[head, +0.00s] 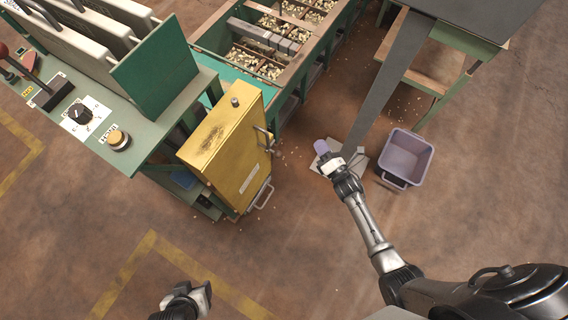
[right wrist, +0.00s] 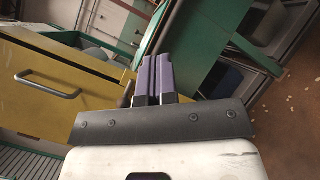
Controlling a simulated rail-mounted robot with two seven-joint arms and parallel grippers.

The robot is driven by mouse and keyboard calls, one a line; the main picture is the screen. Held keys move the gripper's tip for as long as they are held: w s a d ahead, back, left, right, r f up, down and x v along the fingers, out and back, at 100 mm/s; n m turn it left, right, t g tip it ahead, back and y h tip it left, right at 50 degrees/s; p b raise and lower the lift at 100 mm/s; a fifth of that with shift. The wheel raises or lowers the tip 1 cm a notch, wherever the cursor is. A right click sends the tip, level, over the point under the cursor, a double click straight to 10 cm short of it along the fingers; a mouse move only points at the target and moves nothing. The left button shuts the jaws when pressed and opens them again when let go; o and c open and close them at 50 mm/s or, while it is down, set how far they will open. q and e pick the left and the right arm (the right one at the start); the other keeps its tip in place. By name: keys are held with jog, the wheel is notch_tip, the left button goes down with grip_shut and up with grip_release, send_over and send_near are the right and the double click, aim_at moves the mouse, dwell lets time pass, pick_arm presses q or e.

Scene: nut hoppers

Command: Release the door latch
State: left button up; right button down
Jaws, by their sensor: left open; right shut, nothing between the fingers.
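A yellow metal door or box (head: 222,150) is mounted at the end of the green machine. It carries a small dark latch-like bar (head: 262,140) on its right face and a grey pull handle (head: 262,196) lower down. In the right wrist view the yellow panel (right wrist: 30,112) and a grey handle (right wrist: 48,88) lie left of the fingers. My right gripper (head: 322,148), with purple fingers (right wrist: 158,72), is shut and empty, to the right of the yellow box and apart from it. My left gripper (head: 190,294) is open and empty at the bottom, below the box.
A hopper (head: 270,42) with compartments of nuts runs behind the box. A control panel (head: 95,120) with knobs stands at left. A purple bin (head: 407,158) sits on the floor at right, near a green-legged bench (head: 452,75). The brown floor below the box is clear.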

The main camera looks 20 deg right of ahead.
pick_arm(q)
notch_tip(320, 180, down, 12)
jog(key=b, duration=1)
pick_arm(e)
jog(key=s+a+f+n+y, duration=0.2)
jog(key=f+n+y, duration=0.4)
jog(key=n, duration=0.4)
jog(key=s+a+f+n+y, duration=0.2)
jog(key=a+f+n+y, duration=0.2)
jog(key=n+y, duration=0.5)
notch_tip(320, 180, down, 3)
jog(key=shift+a+r+n+g, duration=0.1)
jog(key=shift+a+n+g, duration=0.15)
jog(key=shift+n+g, duration=0.2)
jog(key=shift+s, duration=0.1)
send_near(272, 151)
jog(key=w+a+r, duration=0.1)
jog(key=w+a, duration=0.1)
jog(key=w, duration=0.1)
pick_arm(q)
jog(key=shift+f, duration=0.1)
pick_arm(e)
jog(key=shift+a+r, duration=0.25)
jog(key=shift+r, duration=0.2)
jog(key=shift+w, duration=0.1)
